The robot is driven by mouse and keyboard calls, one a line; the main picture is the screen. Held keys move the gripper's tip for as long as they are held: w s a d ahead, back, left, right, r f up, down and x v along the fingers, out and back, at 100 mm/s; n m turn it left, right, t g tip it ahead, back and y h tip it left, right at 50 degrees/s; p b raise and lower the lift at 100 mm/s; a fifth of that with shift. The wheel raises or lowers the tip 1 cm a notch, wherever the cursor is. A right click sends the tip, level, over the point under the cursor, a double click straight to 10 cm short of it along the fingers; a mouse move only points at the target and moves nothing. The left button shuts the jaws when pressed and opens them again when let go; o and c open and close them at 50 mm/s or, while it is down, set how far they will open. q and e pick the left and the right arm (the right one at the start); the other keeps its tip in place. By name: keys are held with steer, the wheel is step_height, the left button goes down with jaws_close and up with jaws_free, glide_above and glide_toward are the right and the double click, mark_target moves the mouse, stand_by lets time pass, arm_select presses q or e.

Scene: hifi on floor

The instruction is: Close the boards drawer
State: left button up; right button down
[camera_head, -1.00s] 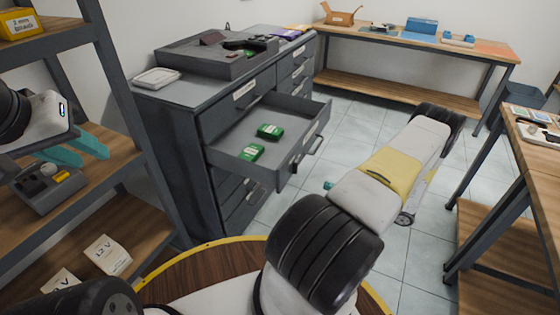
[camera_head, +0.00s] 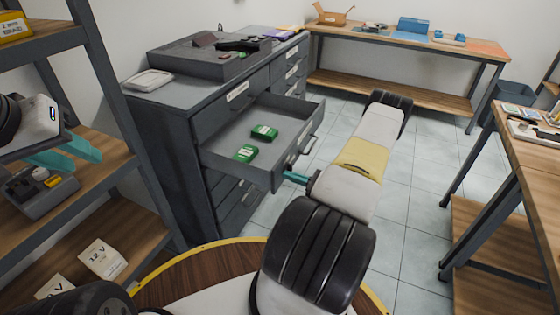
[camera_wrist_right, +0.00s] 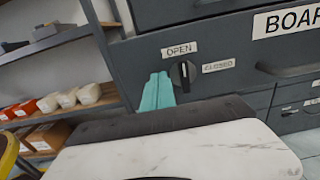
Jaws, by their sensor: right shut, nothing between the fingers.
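The grey boards drawer (camera_head: 225,158) is pulled out of the cabinet in the head view, with two green boards (camera_head: 264,132) inside. Its front carries a bar handle (camera_head: 304,150). The right wrist view shows a drawer front with a "BOAR…" label (camera_wrist_right: 290,20), cut off by the frame edge, and a black knob (camera_wrist_right: 183,73) between OPEN and CLOSED labels. My right gripper (camera_head: 294,177) is shut and empty at the drawer front's near lower corner. Its teal fingertips (camera_wrist_right: 158,78) appear just left of the knob; contact is unclear. My left gripper (camera_head: 76,154) is open and empty by the shelf.
A wooden shelf rack (camera_head: 110,240) stands at the left, close to my left arm. A workbench (camera_head: 400,45) runs along the back and another table (camera_head: 535,165) stands at the right. Tiled floor (camera_head: 410,200) between them is clear.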

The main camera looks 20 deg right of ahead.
steer(key=shift+w+a, duration=0.1)
steer(key=shift+w, duration=0.05)
steer(key=x, duration=3.1)
steer(key=shift+w+a+f, duration=0.1)
steer(key=shift+w+a, duration=0.05)
steer(key=shift+a, duration=0.15)
steer(key=shift+w, duration=0.1)
steer(key=shift+w+a+r, duration=0.1)
steer(key=shift+a+r, duration=0.05)
steer(key=shift+r, duration=0.1)
